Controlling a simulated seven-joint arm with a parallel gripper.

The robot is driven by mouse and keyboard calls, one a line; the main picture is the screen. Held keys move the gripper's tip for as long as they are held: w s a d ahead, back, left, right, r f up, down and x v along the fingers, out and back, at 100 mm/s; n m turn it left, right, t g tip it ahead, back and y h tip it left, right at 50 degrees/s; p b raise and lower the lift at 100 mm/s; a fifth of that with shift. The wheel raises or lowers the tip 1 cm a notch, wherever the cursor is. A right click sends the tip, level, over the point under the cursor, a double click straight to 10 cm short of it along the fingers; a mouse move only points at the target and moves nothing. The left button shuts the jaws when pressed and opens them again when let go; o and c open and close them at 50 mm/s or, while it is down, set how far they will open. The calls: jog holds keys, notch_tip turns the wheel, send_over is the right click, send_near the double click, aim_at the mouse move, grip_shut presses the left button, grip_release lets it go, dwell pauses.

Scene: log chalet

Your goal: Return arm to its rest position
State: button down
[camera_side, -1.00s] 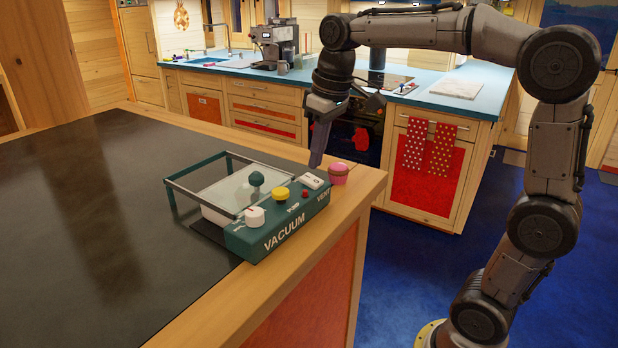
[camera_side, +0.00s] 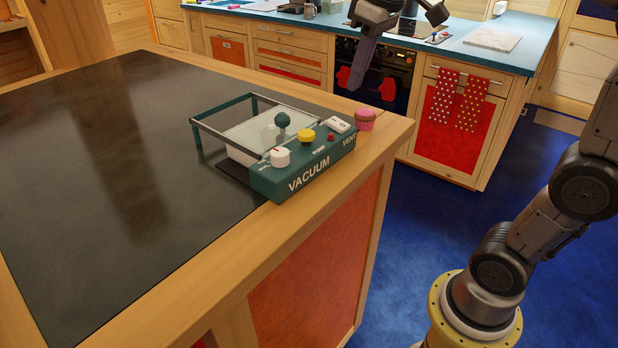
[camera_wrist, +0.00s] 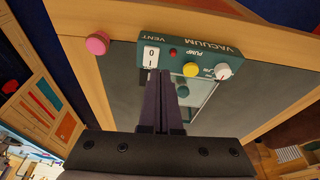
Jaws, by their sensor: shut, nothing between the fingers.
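My gripper (camera_side: 355,86) shows at the top of the side view, shut and empty, its fingers pointing down. It hangs in the air above the far corner of the counter, apart from everything there. In the wrist view the closed fingers (camera_wrist: 162,80) overlap the picture of the vacuum unit. The teal vacuum unit (camera_side: 270,182) stands on the counter with a framed clear lid, a white knob, a yellow knob, a red button and a white rocker switch (camera_side: 339,125). Most of my upper arm is out of the side view.
A small pink pot-like object (camera_side: 365,120) sits at the counter corner beside the unit; it also shows in the wrist view (camera_wrist: 97,43). The dark counter top (camera_side: 100,170) is otherwise clear. A kitchen row with a blue worktop (camera_side: 455,40) stands behind, across open blue floor.

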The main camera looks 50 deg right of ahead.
jog(key=s+a+f+t, duration=0.2)
jog(key=s+a+f, duration=0.1)
jog(key=s+f, duration=1)
jog(key=shift+s+f+t, duration=0.3)
jog(key=shift+s+f, duration=0.1)
jog(key=shift+s, duration=0.65)
dwell(0.3)
